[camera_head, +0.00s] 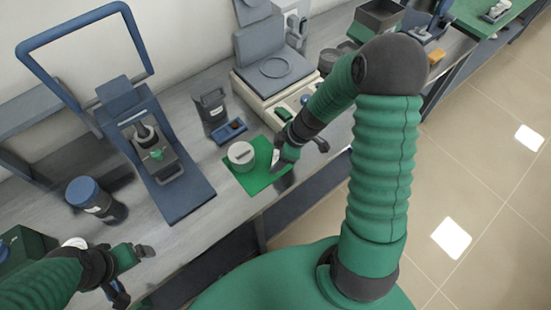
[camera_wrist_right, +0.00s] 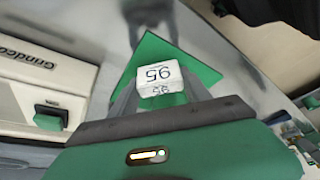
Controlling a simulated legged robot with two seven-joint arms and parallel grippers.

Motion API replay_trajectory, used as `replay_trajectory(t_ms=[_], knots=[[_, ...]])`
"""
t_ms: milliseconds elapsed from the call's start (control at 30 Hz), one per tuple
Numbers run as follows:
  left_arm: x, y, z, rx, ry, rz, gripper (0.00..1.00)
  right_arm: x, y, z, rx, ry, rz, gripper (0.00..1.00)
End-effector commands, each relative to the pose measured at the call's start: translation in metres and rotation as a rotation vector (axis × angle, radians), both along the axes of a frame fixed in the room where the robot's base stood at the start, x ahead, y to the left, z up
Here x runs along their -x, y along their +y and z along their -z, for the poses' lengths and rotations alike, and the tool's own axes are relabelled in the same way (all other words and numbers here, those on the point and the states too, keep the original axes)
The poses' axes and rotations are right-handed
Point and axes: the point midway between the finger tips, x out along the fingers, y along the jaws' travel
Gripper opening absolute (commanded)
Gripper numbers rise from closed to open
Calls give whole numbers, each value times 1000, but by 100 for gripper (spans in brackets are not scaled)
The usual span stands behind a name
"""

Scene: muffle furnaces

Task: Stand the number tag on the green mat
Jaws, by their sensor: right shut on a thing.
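The number tag (camera_wrist_right: 160,78) is a small white block marked 95. In the right wrist view it sits between the fingertips of my right gripper (camera_wrist_right: 162,92), which is shut on it. The green mat (camera_head: 265,181) lies on the bench and also shows behind the tag in the right wrist view (camera_wrist_right: 152,52). In the head view my right gripper (camera_head: 280,161) is over the right part of the mat. I cannot tell whether the tag touches the mat. My left gripper (camera_head: 135,272) is open and empty at the lower left, near the bench's front edge.
A round white pot (camera_head: 242,154) stands on the mat, left of my right gripper. A blue tray (camera_head: 231,131) and a dark container (camera_head: 212,107) are behind it. A balance (camera_head: 275,72) stands at the back, a blue stand (camera_head: 165,185) to the left, and a blue-lidded jar (camera_head: 95,198) beyond.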

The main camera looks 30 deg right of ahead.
Motion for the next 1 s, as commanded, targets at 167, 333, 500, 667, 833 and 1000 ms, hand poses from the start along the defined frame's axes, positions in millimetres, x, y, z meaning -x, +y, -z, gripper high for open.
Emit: replay_trajectory(t_ms=[167,333,500,667,833,1000], knots=[[0,0,1,0,0,0,92,1,-1,7,1,-1,2,4],[0,0,3,0,0,0,92,1,-1,9,0,-2,2,4],[0,0,5,0,0,0,92,0,-1,10,1,-1,3,65],[0,0,5,0,0,0,92,0,-1,9,0,-2,2,77],[0,0,5,0,0,0,92,1,-1,9,0,-2,2,77],[0,0,-1,0,0,0,92,1,-3,0,2,-4,3,77]])
